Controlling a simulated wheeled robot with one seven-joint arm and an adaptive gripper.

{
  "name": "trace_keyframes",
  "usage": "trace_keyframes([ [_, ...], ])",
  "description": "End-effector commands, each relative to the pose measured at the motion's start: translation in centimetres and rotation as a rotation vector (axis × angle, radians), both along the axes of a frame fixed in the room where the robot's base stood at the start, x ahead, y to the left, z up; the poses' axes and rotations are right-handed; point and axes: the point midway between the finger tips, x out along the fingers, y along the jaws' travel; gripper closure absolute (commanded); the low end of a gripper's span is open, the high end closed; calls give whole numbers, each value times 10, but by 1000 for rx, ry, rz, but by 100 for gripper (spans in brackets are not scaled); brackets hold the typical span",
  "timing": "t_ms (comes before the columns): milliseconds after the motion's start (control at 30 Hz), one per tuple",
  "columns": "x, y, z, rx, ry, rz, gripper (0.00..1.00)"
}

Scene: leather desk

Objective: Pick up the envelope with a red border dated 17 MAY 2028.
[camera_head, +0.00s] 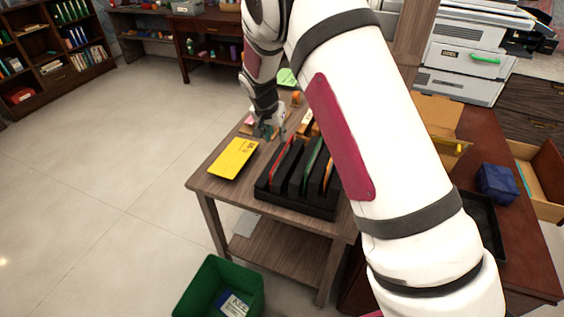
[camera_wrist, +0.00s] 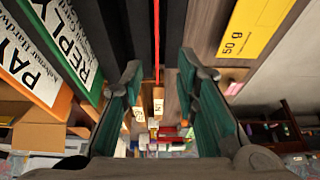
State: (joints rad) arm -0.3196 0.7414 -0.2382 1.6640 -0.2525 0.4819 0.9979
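A thin red edge (camera_wrist: 157,40) stands edge-on in the wrist view, apparently the red-bordered envelope in a slot of the black rack (camera_head: 296,207). It lines up with the gap between my fingers. In the head view a red-edged envelope (camera_head: 281,159) stands in the rack's left slot. No date is legible. Green-bordered (camera_wrist: 72,42) and orange-bordered (camera_wrist: 30,58) envelopes stand to the left in the wrist view. My gripper (camera_wrist: 160,68) is open, with nothing visibly clamped. In the head view my gripper (camera_head: 268,130) is just behind the rack's far left end.
A yellow card or packet (camera_head: 234,158) marked "50 g" (camera_wrist: 255,28) lies on the wooden table (camera_head: 213,187) left of the rack. Small items crowd the table's back. A green bin (camera_head: 219,292) stands on the floor. A red-brown desk with a blue box (camera_head: 497,183) is at right.

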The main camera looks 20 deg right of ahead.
Motion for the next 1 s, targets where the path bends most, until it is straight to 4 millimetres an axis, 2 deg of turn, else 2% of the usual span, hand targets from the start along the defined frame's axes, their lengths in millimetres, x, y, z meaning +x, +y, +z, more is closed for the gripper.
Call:
trace_keyframes([
  [33,2,-4,-12,-1,5,-2,72],
  [200,11,-9,-37,1,2,-1,72],
  [467,17,-14,-53,0,2,0,72],
  [800,27,-27,-93,0,1,-1,72],
  [1000,30,-28,-98,1,1,0,72],
])
